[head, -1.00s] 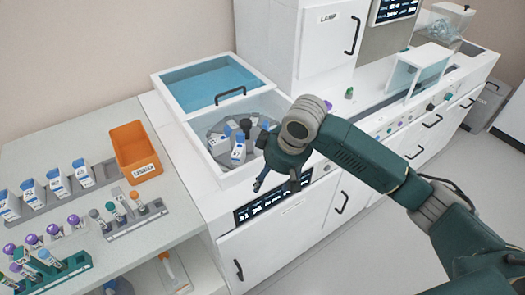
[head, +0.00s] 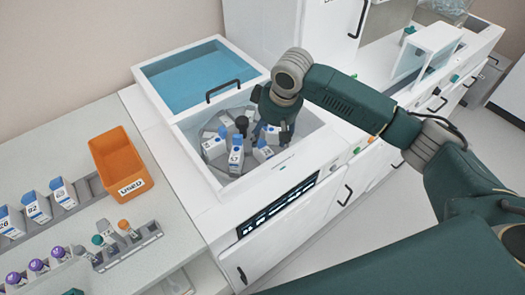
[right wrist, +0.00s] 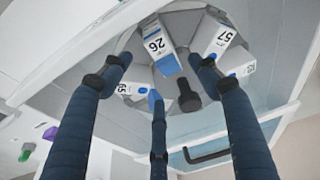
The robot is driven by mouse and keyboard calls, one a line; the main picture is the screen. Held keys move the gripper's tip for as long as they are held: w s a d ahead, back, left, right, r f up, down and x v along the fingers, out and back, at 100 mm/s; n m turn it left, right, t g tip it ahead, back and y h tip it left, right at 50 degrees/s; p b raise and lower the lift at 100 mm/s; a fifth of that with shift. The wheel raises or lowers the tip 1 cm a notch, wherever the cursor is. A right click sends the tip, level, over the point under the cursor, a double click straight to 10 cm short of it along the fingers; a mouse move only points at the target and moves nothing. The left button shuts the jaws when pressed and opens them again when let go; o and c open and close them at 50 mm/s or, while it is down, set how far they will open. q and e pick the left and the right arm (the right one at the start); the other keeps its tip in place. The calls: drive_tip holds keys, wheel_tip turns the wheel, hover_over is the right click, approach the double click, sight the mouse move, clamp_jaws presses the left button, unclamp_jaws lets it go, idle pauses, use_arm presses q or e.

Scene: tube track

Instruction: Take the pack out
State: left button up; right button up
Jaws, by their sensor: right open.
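Several white packs with blue caps, one of them a pack (head: 236,155) near the front, stand in the round carousel of the open reagent well (head: 204,172). My right gripper (head: 270,128) is over the right part of this well, pointing down, with fingers spread and empty. In the right wrist view, the fingers (right wrist: 160,75) reach toward the packs. Pack 26 (right wrist: 155,45) lies between the fingertips there, with pack 57 (right wrist: 218,40) to its right. Whether any finger touches a pack is unclear. The arm hides part of the carousel. My left gripper is not in view.
The well's blue-windowed lid (head: 195,75) is raised behind it, with a black handle (head: 223,88). On the left bench are an orange USED bin (head: 118,165), a rack of packs (head: 63,192) and tubes (head: 38,266). A dark hub knob (head: 241,122) stands up mid-carousel.

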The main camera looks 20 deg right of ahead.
sight(265, 143)
drive_tip(key=shift+f, duration=0.35)
drive_tip(key=shift+w+a+f, duration=0.1)
drive_tip(key=shift+w+f, duration=0.05)
drive_tip(key=shift+f, duration=0.15)
drive_tip(key=p+x, duration=0.2)
drive_tip(key=x, duration=0.3)
drive_tip(key=shift+c, duration=1.4)
drive_tip(key=c, duration=1.2)
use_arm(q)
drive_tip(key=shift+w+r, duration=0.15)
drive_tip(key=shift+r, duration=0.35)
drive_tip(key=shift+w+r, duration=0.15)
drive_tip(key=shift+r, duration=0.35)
use_arm(e)
drive_tip(key=shift+o, duration=0.2)
drive_tip(key=shift+r, duration=0.1)
